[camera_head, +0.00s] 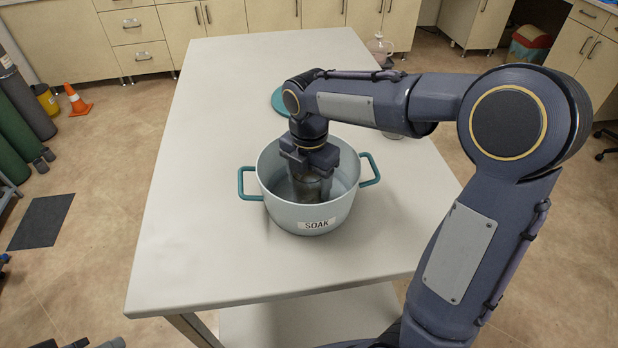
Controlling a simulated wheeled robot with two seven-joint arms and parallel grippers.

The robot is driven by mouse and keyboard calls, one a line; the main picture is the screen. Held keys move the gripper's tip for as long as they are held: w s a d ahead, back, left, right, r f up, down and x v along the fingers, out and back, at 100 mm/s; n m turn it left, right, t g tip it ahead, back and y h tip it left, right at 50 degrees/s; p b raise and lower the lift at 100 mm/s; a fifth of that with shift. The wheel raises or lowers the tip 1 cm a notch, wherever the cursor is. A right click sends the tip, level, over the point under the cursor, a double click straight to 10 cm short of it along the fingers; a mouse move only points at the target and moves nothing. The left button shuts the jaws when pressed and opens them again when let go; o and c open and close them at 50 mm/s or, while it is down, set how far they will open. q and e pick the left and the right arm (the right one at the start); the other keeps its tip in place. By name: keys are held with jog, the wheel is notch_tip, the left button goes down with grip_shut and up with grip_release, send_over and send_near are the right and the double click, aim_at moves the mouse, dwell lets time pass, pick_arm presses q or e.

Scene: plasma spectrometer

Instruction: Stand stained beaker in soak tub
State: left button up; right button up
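The soak tub (285,214) is a pale blue-grey pot with teal side handles and a "SOAK" label, standing on the white table. The stained beaker (308,190), a dark, greyish glass, is inside the tub and looks upright. My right gripper (309,172) reaches down into the tub from above, with its fingers on both sides of the beaker's upper part; it looks shut on it. The tub's front wall and the fingers hide part of the beaker, so I cannot tell whether its base touches the tub floor. Dark parts at the bottom left edge may be my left gripper, mostly cut off.
The white table (215,160) is clear to the left and front of the tub. A teal round item (279,101) lies behind the tub, partly hidden by my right arm. An orange cone (76,100) stands on the floor.

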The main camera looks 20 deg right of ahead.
jog(key=o, duration=0.3)
jog(key=shift+o, duration=0.2)
jog(key=shift+r, duration=0.1)
notch_tip(320, 180, up, 11)
jog(key=p, duration=0.2)
jog(key=s+f+m+t+y, duration=0.2)
jog(key=s+f+m, duration=0.1)
jog(key=s+m, duration=0.7)
jog(key=s+f+m+t+y, duration=0.1)
jog(key=s+f+m+t, duration=0.2)
jog(key=s+m, duration=0.7)
jog(key=f+m, duration=0.1)
jog(key=m, duration=0.4)
jog(key=shift+m+t+y, duration=0.3)
jog(key=shift+y, duration=0.1)
